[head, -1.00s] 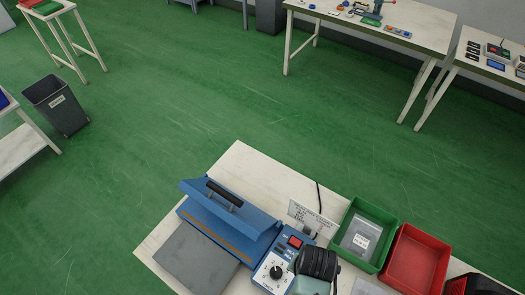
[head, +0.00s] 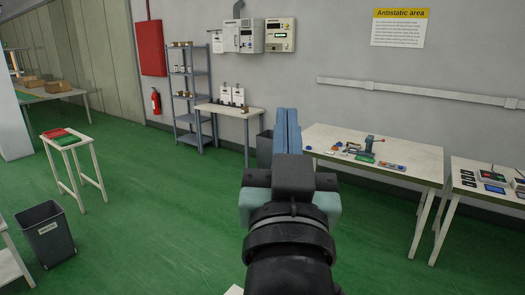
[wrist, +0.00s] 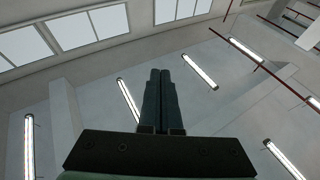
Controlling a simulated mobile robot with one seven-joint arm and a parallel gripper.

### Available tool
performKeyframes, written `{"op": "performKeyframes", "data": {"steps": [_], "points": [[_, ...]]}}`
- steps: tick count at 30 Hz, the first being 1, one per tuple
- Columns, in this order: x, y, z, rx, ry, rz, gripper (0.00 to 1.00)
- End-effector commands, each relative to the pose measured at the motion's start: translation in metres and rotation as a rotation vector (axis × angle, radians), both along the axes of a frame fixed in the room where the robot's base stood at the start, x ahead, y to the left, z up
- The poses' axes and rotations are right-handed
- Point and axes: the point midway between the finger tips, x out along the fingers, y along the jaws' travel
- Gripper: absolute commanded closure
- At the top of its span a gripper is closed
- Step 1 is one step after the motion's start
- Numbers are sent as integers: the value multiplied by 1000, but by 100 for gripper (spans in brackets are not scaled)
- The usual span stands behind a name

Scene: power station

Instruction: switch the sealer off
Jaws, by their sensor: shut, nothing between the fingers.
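The sealer is out of view in both current pictures. My gripper (head: 287,112) rises in the middle of the head view, its fingers together and empty, pointing up and away. In the wrist view my gripper (wrist: 160,73) shows its two dark fingers side by side and shut, aimed at the ceiling. It touches nothing that I can see.
A long white table (head: 415,155) with small tools stands behind my gripper to the right. A grey bin (head: 47,232) and a small stool (head: 73,165) are at left. A fire extinguisher (head: 155,101) hangs on the back wall. Green floor (head: 160,235) lies open between.

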Motion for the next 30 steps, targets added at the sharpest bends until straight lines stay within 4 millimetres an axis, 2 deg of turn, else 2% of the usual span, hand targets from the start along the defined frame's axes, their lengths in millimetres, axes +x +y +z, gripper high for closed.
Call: {"op": "performKeyframes", "data": {"steps": [1, 4, 7, 11, 25, 28, 30], "points": [[-20, 7, 25, -16, -99, 8, 100], [-57, 18, 66, -42, -256, 16, 100], [-84, 24, 91, -56, -362, 19, 100], [-102, 27, 105, -64, -425, 20, 100], [-100, 27, 103, -63, -417, 20, 100], [-83, 24, 84, -50, -352, 17, 100], [-62, 20, 56, -32, -264, 10, 100]]}}
